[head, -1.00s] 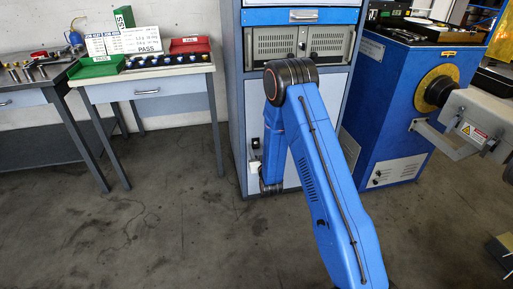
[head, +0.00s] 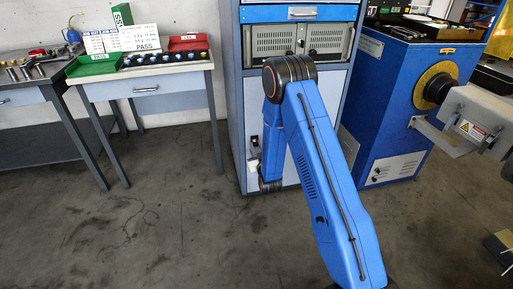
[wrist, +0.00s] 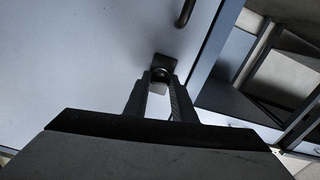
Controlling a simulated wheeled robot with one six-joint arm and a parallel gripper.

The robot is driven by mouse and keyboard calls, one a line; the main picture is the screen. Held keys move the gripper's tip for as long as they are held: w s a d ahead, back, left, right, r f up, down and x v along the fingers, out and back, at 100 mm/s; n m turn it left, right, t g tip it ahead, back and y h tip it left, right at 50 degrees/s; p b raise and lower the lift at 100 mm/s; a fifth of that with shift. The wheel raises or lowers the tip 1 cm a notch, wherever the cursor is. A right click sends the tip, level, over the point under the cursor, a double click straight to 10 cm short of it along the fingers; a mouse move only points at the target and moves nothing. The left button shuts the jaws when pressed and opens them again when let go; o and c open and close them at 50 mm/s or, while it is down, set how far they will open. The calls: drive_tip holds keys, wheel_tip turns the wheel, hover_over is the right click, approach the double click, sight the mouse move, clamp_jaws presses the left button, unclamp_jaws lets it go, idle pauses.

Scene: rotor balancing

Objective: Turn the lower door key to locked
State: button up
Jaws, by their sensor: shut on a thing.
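The lower door of the blue cabinet is a pale panel (head: 335,92) in the head view, largely behind my arm. It fills the left of the wrist view (wrist: 85,60). A dark square lock plate (wrist: 165,61) sits near its edge. The lower door key (wrist: 161,74) is a small dark piece at this plate, mostly hidden between my fingertips. My gripper (wrist: 160,82) is shut on the key, its two dark fingers pointing at the door. The key's exact angle cannot be told.
A dark door handle (wrist: 185,12) stands out near the lock plate. A blue machine (head: 408,90) is right of the cabinet. A table with a green tray (head: 93,64) and a red tray (head: 188,43) stands left. The floor (head: 165,225) between is clear.

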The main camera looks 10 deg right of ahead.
drive_tip(key=shift+n, duration=7.9)
drive_tip(key=o, duration=1.1)
drive_tip(key=shift+c, duration=0.2)
drive_tip(key=shift+s, duration=0.1)
